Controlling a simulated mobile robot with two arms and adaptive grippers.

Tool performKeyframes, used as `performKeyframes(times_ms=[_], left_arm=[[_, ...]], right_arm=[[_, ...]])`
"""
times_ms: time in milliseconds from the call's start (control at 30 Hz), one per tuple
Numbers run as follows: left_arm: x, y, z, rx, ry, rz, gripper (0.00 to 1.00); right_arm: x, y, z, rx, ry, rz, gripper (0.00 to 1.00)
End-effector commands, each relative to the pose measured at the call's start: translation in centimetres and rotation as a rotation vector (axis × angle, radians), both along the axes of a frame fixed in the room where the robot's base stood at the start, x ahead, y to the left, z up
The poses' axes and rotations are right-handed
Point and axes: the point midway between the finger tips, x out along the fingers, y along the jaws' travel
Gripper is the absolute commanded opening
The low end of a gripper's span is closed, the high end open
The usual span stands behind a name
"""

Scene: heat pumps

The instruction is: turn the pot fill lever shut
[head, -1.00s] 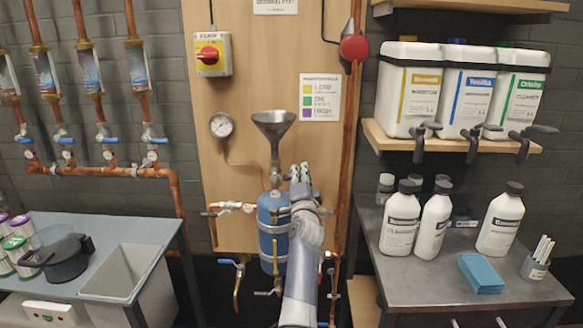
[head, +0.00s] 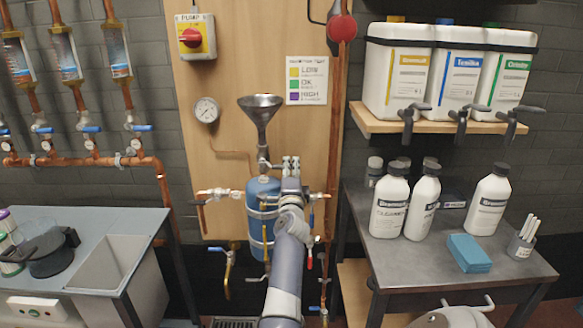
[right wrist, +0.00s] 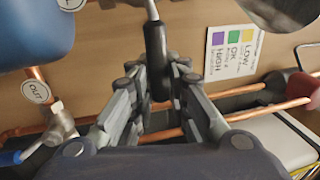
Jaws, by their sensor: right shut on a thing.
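The blue dosing pot (head: 262,232) hangs on the wooden board below a steel funnel (head: 261,115). My right gripper (head: 291,166) is at the top right of the pot, just below the funnel. In the right wrist view, its fingers (right wrist: 158,95) are shut on the dark handle of the pot fill lever (right wrist: 156,45). The lever's metal stem runs up out of that view. In the head view my gripper and arm hide the lever and part of the pot's right side. My left gripper is not in view.
A copper pipe (head: 336,130) runs down the board just right of my gripper. Other valves and small pipes surround the pot. A table (head: 400,262) with white bottles stands at the right, and a bench with a sink (head: 104,262) at the left.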

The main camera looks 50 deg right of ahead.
Motion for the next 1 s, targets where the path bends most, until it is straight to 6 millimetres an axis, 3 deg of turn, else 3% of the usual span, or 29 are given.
performKeyframes(times_ms=[100,133,200,233,667,1000], left_arm=[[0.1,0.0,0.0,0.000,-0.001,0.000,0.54],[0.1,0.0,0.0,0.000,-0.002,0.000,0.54],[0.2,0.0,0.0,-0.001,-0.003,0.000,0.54],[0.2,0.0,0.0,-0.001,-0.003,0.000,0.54],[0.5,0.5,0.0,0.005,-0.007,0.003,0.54],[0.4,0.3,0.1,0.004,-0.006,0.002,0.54]], right_arm=[[0.3,0.3,-0.1,0.008,-0.004,0.010,0.00],[0.3,0.3,-0.1,0.008,-0.004,0.010,0.17],[0.3,0.3,-0.1,0.007,-0.004,0.009,0.33],[0.3,0.3,-0.1,0.006,-0.003,0.008,0.35],[0.1,0.1,0.9,0.002,-0.004,0.002,0.35],[0.1,0.1,7.7,-0.001,-0.016,0.001,0.35]])
